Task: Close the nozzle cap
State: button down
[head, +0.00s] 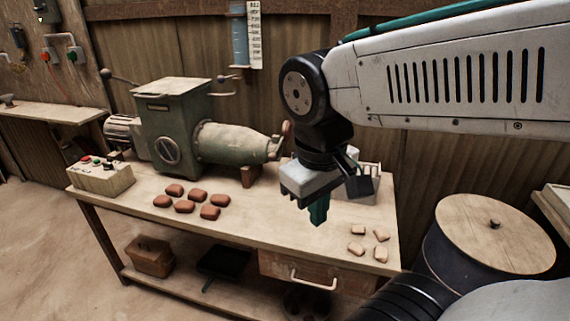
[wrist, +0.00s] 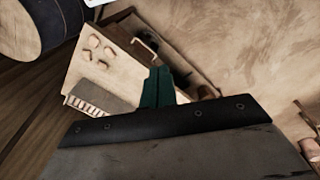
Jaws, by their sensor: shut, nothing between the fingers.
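The green press (head: 175,130) stands at the back of the workbench, with its barrel (head: 232,144) pointing right. At the barrel's tip is the nozzle (head: 272,149). A small reddish-brown part, which looks like the nozzle cap (head: 285,130), stands up at the nozzle's right end; whether it covers the opening is too small to tell. My gripper (head: 318,218) points down over the bench, right of and nearer than the nozzle, apart from it. Its green fingers are shut and empty; they also show in the wrist view (wrist: 156,82). The nozzle is not clearly seen there.
Several red-brown tiles (head: 184,206) lie before the press. Several pale pieces (head: 381,234) lie at the bench's right front. A slotted rack (head: 366,186) stands behind my gripper. A control box (head: 100,178) is at left. A lidded drum (head: 490,232) stands right of the bench (head: 255,222).

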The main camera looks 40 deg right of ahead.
jog(key=w+d+f+n+g+h, duration=0.2)
jog(key=w+d+f+n+h, duration=0.15)
jog(key=w+d+h, duration=0.5)
jog(key=w+d+f+n+g+h, duration=0.15)
jog(key=w+d+n+h, duration=0.35)
jog(key=w, duration=0.6)
jog(key=w+a+f+n+t, duration=0.2)
jog(key=w+f+n+t, duration=0.5)
jog(key=w+f, duration=0.3)
jog(key=w+a+f+n+t, duration=0.2)
jog(key=w+f+n+t, duration=0.6)
jog(key=f, duration=0.3)
jog(key=w+d+r+g, duration=0.1)
jog(key=w+d+r, duration=0.3)
jog(key=w+d, duration=0.2)
jog(key=shift+w+d+r+h, duration=0.2)
jog(key=shift+w+d+h, duration=0.15)
jog(key=shift+d, duration=0.9)
jog(key=shift+a+r+m, duration=0.1)
jog(key=shift+m, duration=0.15)
